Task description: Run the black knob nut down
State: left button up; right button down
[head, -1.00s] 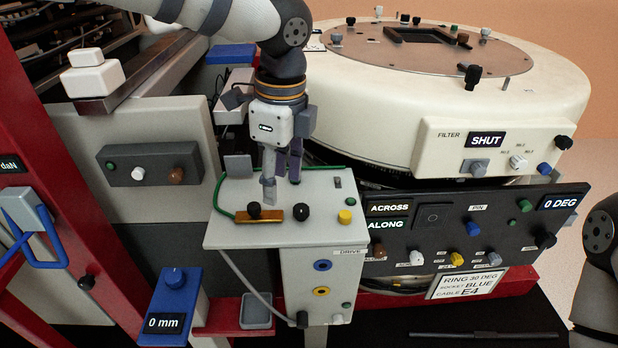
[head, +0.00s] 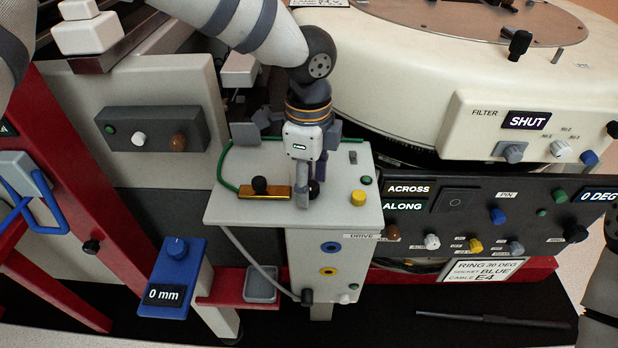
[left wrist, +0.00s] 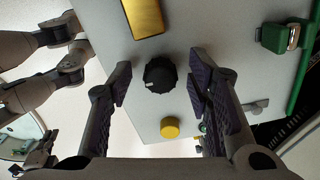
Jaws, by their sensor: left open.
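A black round knob (head: 314,190) stands on the top of the grey drive box (head: 235,205). A finger partly hides it in the head view. In the left wrist view the knob (left wrist: 160,74), with a white mark on its side, sits between the fingers with clear gaps on both sides. My left gripper (head: 311,187) points down over the box and is open and empty; it also shows in the left wrist view (left wrist: 160,68). Another black knob (head: 260,185) stands on a brass bar (head: 278,192) to the left.
A yellow button (head: 358,196) is close on the right of the knob. A green cable (head: 224,172) curves along the box's left edge to the brass bar. A control panel (head: 462,235) and a large cream ring housing (head: 420,90) stand to the right.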

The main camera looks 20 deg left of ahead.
pick_arm(q)
grip_shut()
jog(key=shift+r, duration=0.1)
